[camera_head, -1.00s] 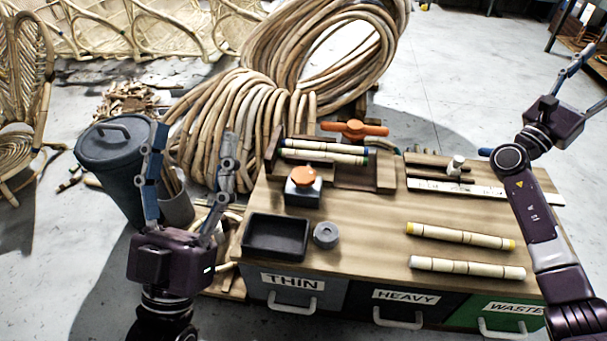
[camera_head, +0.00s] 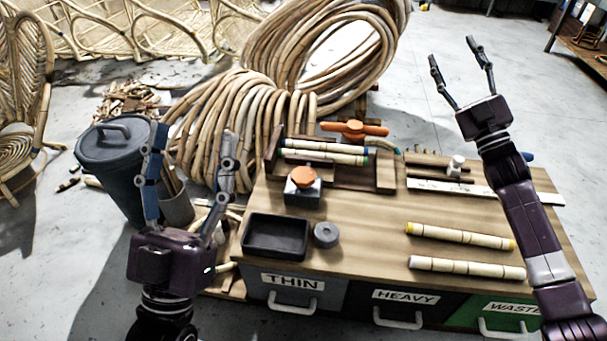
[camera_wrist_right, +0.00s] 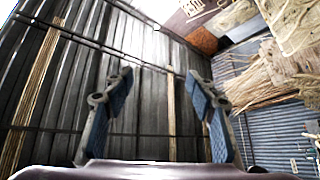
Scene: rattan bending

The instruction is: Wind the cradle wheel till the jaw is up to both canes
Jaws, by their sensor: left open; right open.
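The orange cradle wheel (camera_head: 354,129) stands at the back edge of the bench, behind the wooden cradle (camera_head: 386,172). Two pale canes (camera_head: 322,154) with coloured end bands lie side by side in the cradle's left part. The gap between jaw and canes is too small to judge. My left gripper (camera_head: 190,145) is open and empty, left of the bench and pointing up. My right gripper (camera_head: 453,52) is open and empty, raised above and to the right of the wheel. The right wrist view shows its open fingers (camera_wrist_right: 160,85) with only wall and hanging bundles beyond.
Two loose canes (camera_head: 461,236) (camera_head: 467,268) lie front right on the bench. An orange-topped block (camera_head: 304,184), a black tray (camera_head: 275,236) and a grey ring (camera_head: 326,234) stand at left. A white rule (camera_head: 480,189) lies back right. Big cane coils (camera_head: 240,120) stand close behind.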

